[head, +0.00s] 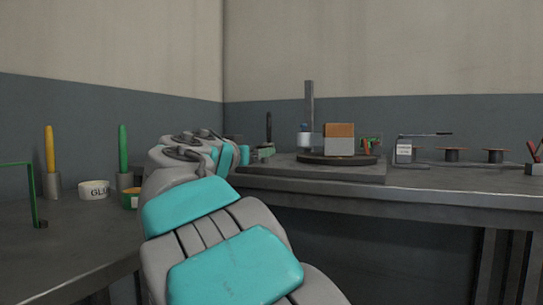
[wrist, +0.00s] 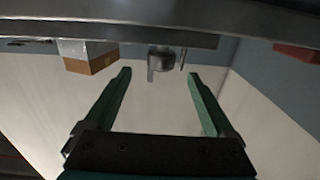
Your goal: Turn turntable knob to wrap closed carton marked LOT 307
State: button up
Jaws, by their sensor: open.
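A carton (head: 340,131) stands on a dark round turntable (head: 338,159) on the right-hand bench. Its upper part is brown and its lower part pale grey; no LOT marking is readable. It seems to be the brown and pale box (wrist: 88,60) at upper left in the wrist view. A grey post (head: 309,105) and a pale roll (head: 304,141) stand beside the turntable. My gripper (wrist: 160,77) is open and empty, with a grey cylindrical part (wrist: 162,60) showing beyond and between its green fingers. I cannot tell whether that part is the knob.
The right-hand bench also holds a grey device with a lever (head: 404,152) and dark spools (head: 452,155). The bench edge (wrist: 120,32) crosses the wrist view's top.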

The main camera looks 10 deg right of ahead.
jog(key=shift+w+d+r, duration=0.15)
jog(key=shift+w+d, duration=0.05)
jog(key=shift+w, duration=0.4)
jog(key=shift+x, duration=3.35)
jog(key=c, duration=1.4)
jog(key=shift+o, duration=0.2)
jog(key=shift+s+d, duration=0.1)
jog(key=shift+d, duration=0.05)
jog(key=n+t+y, duration=0.1)
jog(key=n+y, duration=0.1)
jog(key=y, duration=0.1)
jog(key=n+t+y, duration=0.1)
jog(key=y, duration=0.2)
jog(key=shift+n+t, duration=0.3)
jog(key=shift+n, duration=0.1)
jog(key=shift+n+y+p, duration=0.35)
jog(key=shift+n+y, duration=0.05)
